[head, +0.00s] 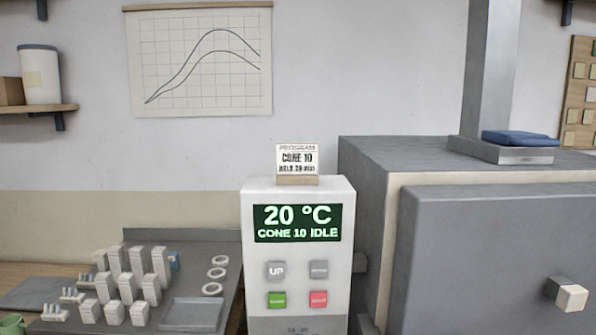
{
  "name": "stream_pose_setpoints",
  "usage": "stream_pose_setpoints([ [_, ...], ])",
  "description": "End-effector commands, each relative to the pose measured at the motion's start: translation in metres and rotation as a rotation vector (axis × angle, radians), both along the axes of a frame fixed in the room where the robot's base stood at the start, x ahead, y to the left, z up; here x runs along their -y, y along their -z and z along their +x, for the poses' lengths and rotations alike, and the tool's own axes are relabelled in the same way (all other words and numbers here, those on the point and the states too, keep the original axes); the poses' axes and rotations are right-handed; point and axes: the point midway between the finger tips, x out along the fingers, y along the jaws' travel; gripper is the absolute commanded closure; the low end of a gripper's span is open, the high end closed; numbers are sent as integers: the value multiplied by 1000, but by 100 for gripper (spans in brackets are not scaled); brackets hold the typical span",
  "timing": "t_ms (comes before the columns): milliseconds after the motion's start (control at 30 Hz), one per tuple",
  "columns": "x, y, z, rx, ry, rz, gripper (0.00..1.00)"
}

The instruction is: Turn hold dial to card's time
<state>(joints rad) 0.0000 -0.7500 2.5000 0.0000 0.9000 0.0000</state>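A white controller box (252,260) stands in the middle of the head view. Its green display (297,223) reads "20 °C" and "CONE 10 IDLE". Below the display are four buttons: a grey one marked "UP" (276,270), another grey one, a green one and a red one. A small card (297,158) stands on top of the box in a wooden holder. It reads "PROGRAM" and "CONE 10"; its small last line looks like "HOLD 20 MIN" but is blurred. Faint markings show at the bottom edge, under the buttons. No dial is visible. My gripper is not in view.
A large grey kiln (480,250) with a pale handle block (567,294) stands close on the right. On the left, a grey tray (185,236) holds several white blocks, white rings and a shallow dish. A chart (200,60) hangs on the wall.

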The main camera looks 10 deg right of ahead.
Motion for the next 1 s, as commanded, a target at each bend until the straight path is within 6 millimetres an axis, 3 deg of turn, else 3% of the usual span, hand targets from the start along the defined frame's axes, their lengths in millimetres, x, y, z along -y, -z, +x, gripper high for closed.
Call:
stream_pose_setpoints([
  [467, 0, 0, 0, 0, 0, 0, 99],
  [900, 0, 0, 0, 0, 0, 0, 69],
  [1000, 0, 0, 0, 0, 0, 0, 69],
])
